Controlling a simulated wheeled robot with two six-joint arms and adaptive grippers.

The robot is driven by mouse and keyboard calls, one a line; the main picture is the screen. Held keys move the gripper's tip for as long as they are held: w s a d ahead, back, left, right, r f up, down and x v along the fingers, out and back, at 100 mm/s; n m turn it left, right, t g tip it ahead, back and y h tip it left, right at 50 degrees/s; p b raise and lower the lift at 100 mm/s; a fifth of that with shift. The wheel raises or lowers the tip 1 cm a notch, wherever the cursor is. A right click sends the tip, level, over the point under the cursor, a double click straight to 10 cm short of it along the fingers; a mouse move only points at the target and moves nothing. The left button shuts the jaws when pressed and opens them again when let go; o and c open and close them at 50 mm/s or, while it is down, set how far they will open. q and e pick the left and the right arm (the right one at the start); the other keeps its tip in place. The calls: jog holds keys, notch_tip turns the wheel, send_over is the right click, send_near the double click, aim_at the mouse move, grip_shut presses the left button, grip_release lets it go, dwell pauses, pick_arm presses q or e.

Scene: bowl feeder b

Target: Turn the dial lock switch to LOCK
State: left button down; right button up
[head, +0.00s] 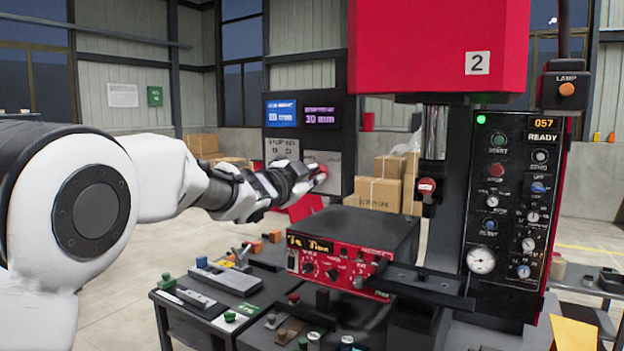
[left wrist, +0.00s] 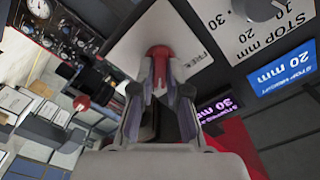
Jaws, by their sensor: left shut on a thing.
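The dial lock switch is a red knob (head: 320,170) on a pale plate (head: 330,158) low on the dark display panel. In the left wrist view the knob (left wrist: 159,52) stands between my fingertips, and the plate (left wrist: 135,45) behind it shows the word FREE to the right. My left gripper (head: 309,176) reaches in from the left and is shut on the knob; it also shows in the left wrist view (left wrist: 160,88). The fingers partly cover the knob, so I cannot tell which way it points. My right gripper is not in view.
Displays (head: 320,117) reading 20 mm and 30 mm sit above the plate. A red control box (head: 335,263) stands below right, near the press with its red head (head: 430,45). A bench (head: 175,318) with small parts lies below my arm. Cardboard boxes (head: 375,193) stand behind.

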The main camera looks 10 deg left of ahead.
pick_arm(q)
jog(key=shift+f, duration=0.15)
jog(key=c, duration=1.2)
grip_release()
jog(key=shift+o, duration=0.2)
jog(key=v, duration=1.2)
